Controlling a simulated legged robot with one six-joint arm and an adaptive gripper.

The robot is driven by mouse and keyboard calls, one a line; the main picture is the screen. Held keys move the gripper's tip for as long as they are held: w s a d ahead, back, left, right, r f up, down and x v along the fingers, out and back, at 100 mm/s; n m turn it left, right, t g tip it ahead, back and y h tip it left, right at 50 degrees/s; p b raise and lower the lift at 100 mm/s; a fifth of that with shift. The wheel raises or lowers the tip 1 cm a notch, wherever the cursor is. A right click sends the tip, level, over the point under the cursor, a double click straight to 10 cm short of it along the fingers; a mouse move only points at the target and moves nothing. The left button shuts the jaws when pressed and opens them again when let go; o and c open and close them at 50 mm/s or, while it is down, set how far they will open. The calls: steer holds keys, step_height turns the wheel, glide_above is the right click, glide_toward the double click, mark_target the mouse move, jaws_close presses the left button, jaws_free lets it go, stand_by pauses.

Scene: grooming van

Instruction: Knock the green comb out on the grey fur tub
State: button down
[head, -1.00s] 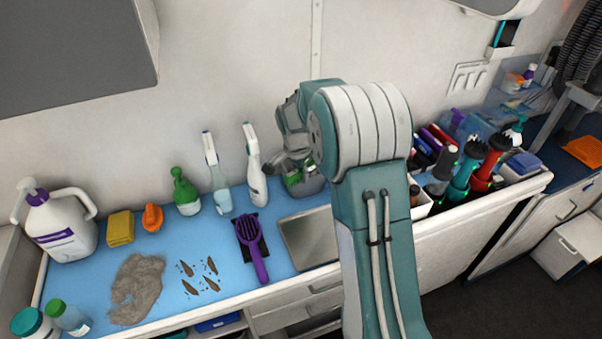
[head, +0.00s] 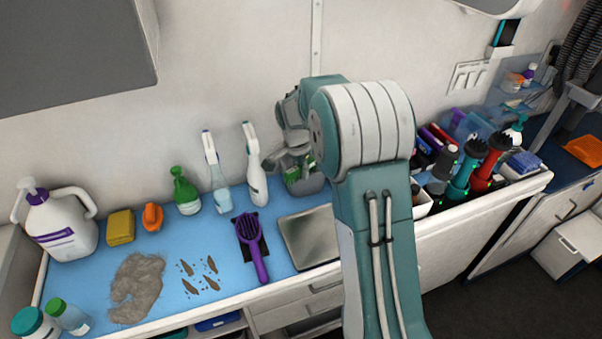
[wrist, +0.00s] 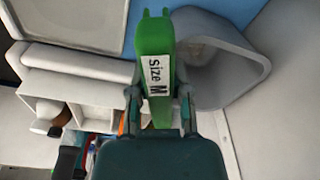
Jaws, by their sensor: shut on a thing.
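The green comb (wrist: 153,38) carries a white "size M" label and is held in my gripper (wrist: 160,106), whose two fingers are shut on it. The grey fur tub (wrist: 232,88) lies right beside and behind the comb in the wrist view, its open mouth facing me. The comb overlaps the tub's rim there; I cannot tell whether they touch. In the head view the tub (head: 309,186) stands at the back of the blue counter, partly hidden by my arm, with only bits of green showing at my gripper.
A metal tray (head: 309,238) lies in front of the tub. A purple brush (head: 252,246) lies left of it, with spray bottles (head: 217,180) behind. Grey fur (head: 137,288) and brown clumps (head: 200,277) lie farther left. A box of clippers (head: 468,172) stands right.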

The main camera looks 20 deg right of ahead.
steer(key=shift+r, duration=2.45)
